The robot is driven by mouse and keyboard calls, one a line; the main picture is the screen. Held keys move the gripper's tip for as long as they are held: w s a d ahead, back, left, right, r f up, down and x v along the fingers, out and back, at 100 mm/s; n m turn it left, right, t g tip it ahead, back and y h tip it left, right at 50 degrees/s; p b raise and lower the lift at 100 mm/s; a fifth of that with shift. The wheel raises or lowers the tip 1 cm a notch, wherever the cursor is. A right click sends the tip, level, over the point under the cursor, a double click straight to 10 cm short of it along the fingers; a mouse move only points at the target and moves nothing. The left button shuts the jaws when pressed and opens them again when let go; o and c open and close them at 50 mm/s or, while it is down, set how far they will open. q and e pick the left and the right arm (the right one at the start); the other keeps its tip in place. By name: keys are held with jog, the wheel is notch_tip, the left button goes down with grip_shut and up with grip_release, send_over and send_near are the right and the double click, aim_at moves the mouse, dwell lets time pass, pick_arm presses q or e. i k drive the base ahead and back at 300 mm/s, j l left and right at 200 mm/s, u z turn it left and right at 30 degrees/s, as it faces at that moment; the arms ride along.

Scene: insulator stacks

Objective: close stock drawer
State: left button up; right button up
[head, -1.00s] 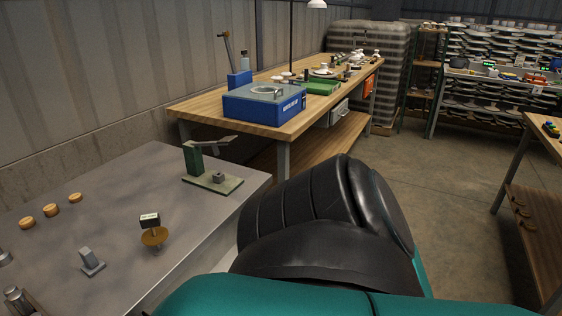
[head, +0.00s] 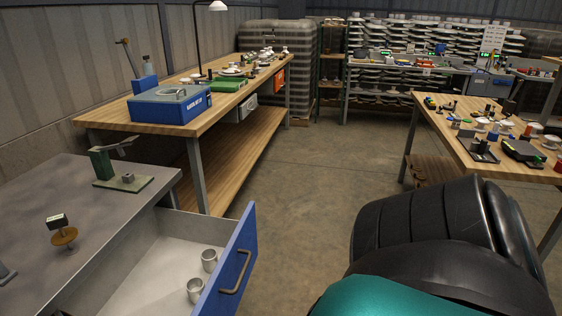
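The stock drawer (head: 238,262) stands pulled out from the grey metal bench (head: 120,205) at the lower left. It has a blue front with a dark bar handle (head: 238,272) on its outer face. Two metal cups, one nearer (head: 195,290) and one farther (head: 209,261), stand inside on the pale drawer floor near the front. The drawer's near end is cut off by the picture's lower edge. A black and teal part of my own arm fills the lower right. Neither gripper shows, and nothing of mine is seen touching the drawer.
A wooden workbench (head: 222,112) with a blue device (head: 169,104) stands behind the drawer. Another cluttered wooden table (head: 470,135) stands at the right. Shelves of stacked discs (head: 420,75) line the back. The concrete floor (head: 325,185) between the benches is clear.

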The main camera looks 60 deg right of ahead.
aim_at(148, 273)
jog(key=i+z, duration=0.15)
jog(key=z, duration=0.35)
jog(key=i+z, duration=0.2)
jog(key=z, duration=0.3)
jog(key=i+z, duration=0.15)
jog(key=z, duration=0.3)
jog(key=i+j+z, duration=0.1)
jog(key=z, duration=0.4)
jog(key=k+u, duration=0.1)
jog(key=k, duration=0.2)
jog(key=j, duration=0.1)
